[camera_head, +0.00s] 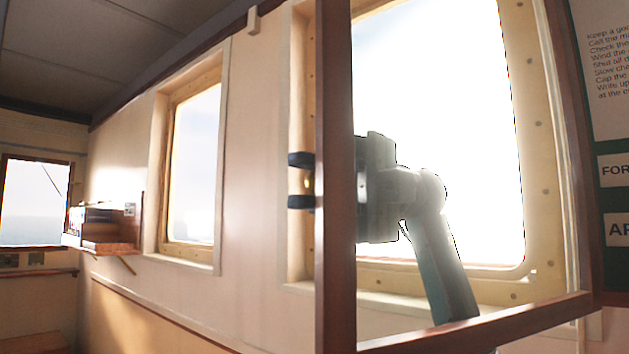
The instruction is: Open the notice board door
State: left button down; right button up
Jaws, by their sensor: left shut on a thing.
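The notice board door (335,270) is a dark wood frame around a clear pane. It stands swung out from the notice board (612,172), whose green backing and papers show uncovered at the right edge. My left gripper (301,182) shows at the door's free upright, with its body and arm seen through the pane. Its two dark fingertips stick out left of the upright, one above the other. They are shut on a small brass-coloured knob (308,184), which is mostly hidden between them. The door's top is out of the picture. My right gripper is not in view.
A bright window (532,130) lies behind the door, and a second window (196,165) is farther left in the pale wall. A wooden wall shelf (112,246) juts out at the far left. The space left of the door looks clear.

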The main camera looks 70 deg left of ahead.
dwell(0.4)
pick_arm(q)
jog(key=c, duration=1.3)
grip_release()
jog(key=shift+w, duration=0.1)
jog(key=shift+p+v, duration=0.85)
jog(key=shift+v, duration=5.75)
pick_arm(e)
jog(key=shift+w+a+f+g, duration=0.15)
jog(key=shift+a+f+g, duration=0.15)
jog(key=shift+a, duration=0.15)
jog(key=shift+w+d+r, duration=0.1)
